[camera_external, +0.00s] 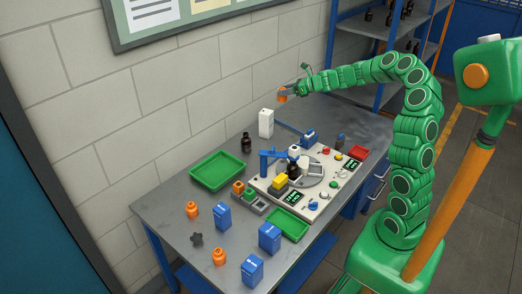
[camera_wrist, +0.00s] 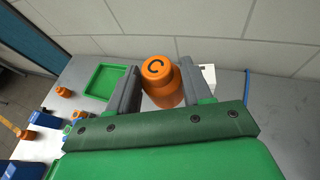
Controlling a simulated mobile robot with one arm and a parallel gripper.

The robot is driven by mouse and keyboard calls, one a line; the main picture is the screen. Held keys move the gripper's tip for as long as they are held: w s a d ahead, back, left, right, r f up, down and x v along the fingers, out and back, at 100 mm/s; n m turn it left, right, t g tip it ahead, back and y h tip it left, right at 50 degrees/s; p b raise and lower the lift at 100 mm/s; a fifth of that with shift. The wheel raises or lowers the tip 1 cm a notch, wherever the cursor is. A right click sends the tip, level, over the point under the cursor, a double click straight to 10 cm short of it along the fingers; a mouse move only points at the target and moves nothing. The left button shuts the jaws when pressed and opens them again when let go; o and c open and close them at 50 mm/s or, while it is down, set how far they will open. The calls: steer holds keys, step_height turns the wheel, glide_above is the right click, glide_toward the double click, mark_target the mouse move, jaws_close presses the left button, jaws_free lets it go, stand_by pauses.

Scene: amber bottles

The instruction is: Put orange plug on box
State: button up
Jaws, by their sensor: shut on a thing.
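My gripper (camera_external: 290,90) is raised above the back of the table and shut on an orange plug (camera_external: 282,96). In the wrist view the plug (camera_wrist: 162,88) sits between the two grey fingers (camera_wrist: 160,72), with a dark letter C on its top. A white upright box (camera_external: 266,123) stands on the table near the wall, below and a little left of the held plug. In the wrist view a part of the white box (camera_wrist: 208,74) shows just right of the right finger; the rest of it is hidden. The plug is apart from the box, in the air.
A dark bottle (camera_external: 246,142) and a green tray (camera_external: 217,164) stand left of the box. A device panel (camera_external: 322,205) with a blue arm fills the table's middle. Blue boxes (camera_external: 270,237) and other orange pieces (camera_external: 192,209) are at the front. The wall is close behind.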

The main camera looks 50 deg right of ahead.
steer(key=shift+w+d+f, duration=0.55)
steer(key=shift+w+f, duration=1)
steer(key=shift+w, duration=0.45)
steer(key=shift+w+d+f, duration=0.55)
steer(key=shift+w+f, duration=0.95)
steer(key=shift+w, duration=0.5)
steer(key=shift+w+d+f, duration=0.55)
steer(key=shift+w+f, duration=1)
steer(key=shift+w, duration=0.45)
steer(key=shift+f, duration=1.6)
steer(key=o, duration=1.1)
steer(key=shift+f, duration=0.1)
steer(key=shift+c, duration=0.2)
steer(key=v, duration=1.2)
